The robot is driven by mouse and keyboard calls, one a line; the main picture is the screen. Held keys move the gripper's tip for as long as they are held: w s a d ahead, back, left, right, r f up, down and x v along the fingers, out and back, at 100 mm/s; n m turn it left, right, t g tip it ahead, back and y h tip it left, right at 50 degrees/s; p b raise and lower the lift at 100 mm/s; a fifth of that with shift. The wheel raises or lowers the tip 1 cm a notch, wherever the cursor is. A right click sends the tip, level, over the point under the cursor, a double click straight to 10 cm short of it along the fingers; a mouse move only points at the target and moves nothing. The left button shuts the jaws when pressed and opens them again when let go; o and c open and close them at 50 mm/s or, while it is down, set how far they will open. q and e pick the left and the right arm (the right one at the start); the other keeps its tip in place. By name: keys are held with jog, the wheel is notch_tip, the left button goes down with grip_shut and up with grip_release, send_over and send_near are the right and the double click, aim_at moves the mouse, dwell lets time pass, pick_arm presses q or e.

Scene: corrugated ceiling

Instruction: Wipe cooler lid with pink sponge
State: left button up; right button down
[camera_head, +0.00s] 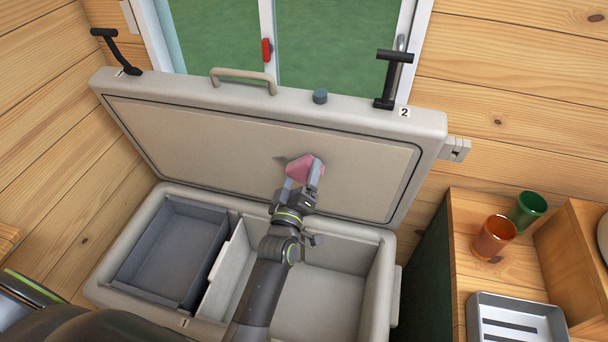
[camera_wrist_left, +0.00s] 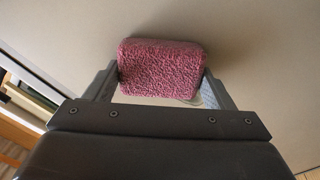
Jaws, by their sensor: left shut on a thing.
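The cooler lid (camera_head: 180,125) stands open, leaning back toward the window, with its beige inner panel facing me. My left gripper (camera_head: 304,178) is shut on the pink sponge (camera_head: 300,167) and holds it at the right-centre of the inner panel. In the left wrist view the sponge (camera_wrist_left: 162,70) sits between the two fingers, close against the lid's pale surface (camera_wrist_left: 255,50); whether it touches cannot be told for certain. A small smudge (camera_head: 281,159) shows on the panel just left of the sponge. My right gripper is not in view.
The open cooler body (camera_head: 375,300) lies below the lid, with a grey tray (camera_head: 170,240) in its left side. At right, a wooden counter (camera_head: 470,215) bears an orange cup (camera_head: 493,238), a green cup (camera_head: 527,209) and a metal rack (camera_head: 515,318). A window is behind the lid.

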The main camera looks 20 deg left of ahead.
aim_at(270, 156)
pick_arm(q)
jog(key=shift+a+r+p, duration=0.2)
jog(key=shift+a+p, duration=0.15)
jog(key=shift+a, duration=0.5)
jog(key=shift+a+f+p, duration=0.1)
jog(key=shift+a+p, duration=0.3)
jog(key=shift+a, duration=0.85)
jog(key=shift+a+f, duration=0.15)
jog(key=shift+a, duration=0.7)
jog(key=shift+a+p, duration=0.35)
jog(key=shift+a, duration=0.25)
jog(key=shift+s+a, duration=0.1)
jog(key=shift+a, duration=0.95)
